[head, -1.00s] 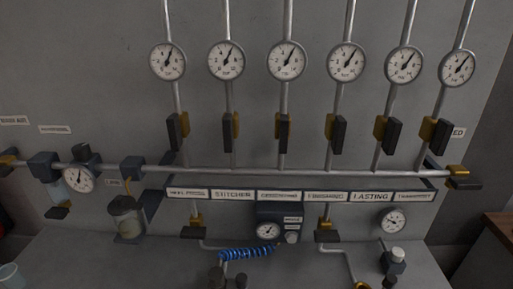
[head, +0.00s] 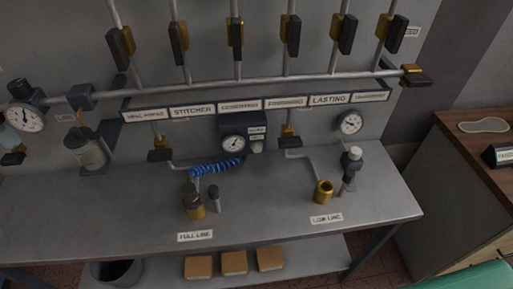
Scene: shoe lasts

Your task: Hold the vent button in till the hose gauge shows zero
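A small dark box (head: 246,131) is mounted on the grey wall, below the row of labels. It carries a round white gauge (head: 233,144), which looks like the hose gauge; its needle is too small to read exactly. A small pale round button (head: 257,147) sits right of the gauge, below small labels, and looks like the vent button. I cannot tell if it is pressed in; nothing touches it. A coiled blue hose (head: 216,167) runs below the box towards a dark and brass fitting (head: 194,203) on the bench. Neither gripper is in view.
The grey bench (head: 130,205) has clear room at its front. A brass fitting (head: 323,192) and a white-topped device (head: 352,163) stand at its right. Another gauge (head: 350,123) is on the wall. A wooden table (head: 478,150) stands at far right.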

